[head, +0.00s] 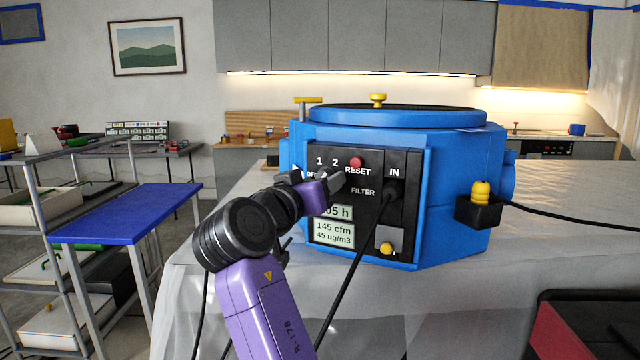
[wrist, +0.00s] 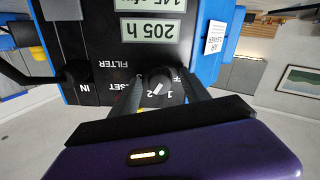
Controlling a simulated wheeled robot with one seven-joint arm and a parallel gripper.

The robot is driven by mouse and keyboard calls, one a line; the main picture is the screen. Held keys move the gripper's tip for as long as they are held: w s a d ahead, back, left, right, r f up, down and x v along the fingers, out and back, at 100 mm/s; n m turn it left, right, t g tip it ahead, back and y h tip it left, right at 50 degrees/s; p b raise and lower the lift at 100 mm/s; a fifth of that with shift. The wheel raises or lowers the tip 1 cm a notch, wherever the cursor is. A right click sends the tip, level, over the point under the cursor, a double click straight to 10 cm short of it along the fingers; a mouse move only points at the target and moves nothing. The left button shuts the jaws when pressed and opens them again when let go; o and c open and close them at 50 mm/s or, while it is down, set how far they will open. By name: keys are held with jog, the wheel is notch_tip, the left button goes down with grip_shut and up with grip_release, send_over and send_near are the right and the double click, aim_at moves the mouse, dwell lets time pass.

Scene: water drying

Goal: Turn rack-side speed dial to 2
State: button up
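The blue machine (head: 460,210) stands on a covered table, with a black control panel (head: 375,165) facing me. The dial (wrist: 159,80) is a dark round knob beside the labels OFF, 1 and 2, upside down in the wrist view. Its white mark slants toward the 2. My gripper (wrist: 161,82) is at the panel, with one finger on each side of the dial and some gap seeming to show. Contact is hard to tell. In the head view my gripper (head: 318,182) covers the dial.
A red RESET button (head: 357,163) sits close to my gripper. A black cable (head: 366,230) hangs from the IN socket across the panel front. Readouts (head: 333,233) lie below my gripper. A blue-topped bench (head: 130,212) stands at the left, with open floor between.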

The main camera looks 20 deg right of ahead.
jog(key=v, duration=0.7)
jog(key=shift+s+a, duration=0.25)
jog(key=shift+s, duration=0.05)
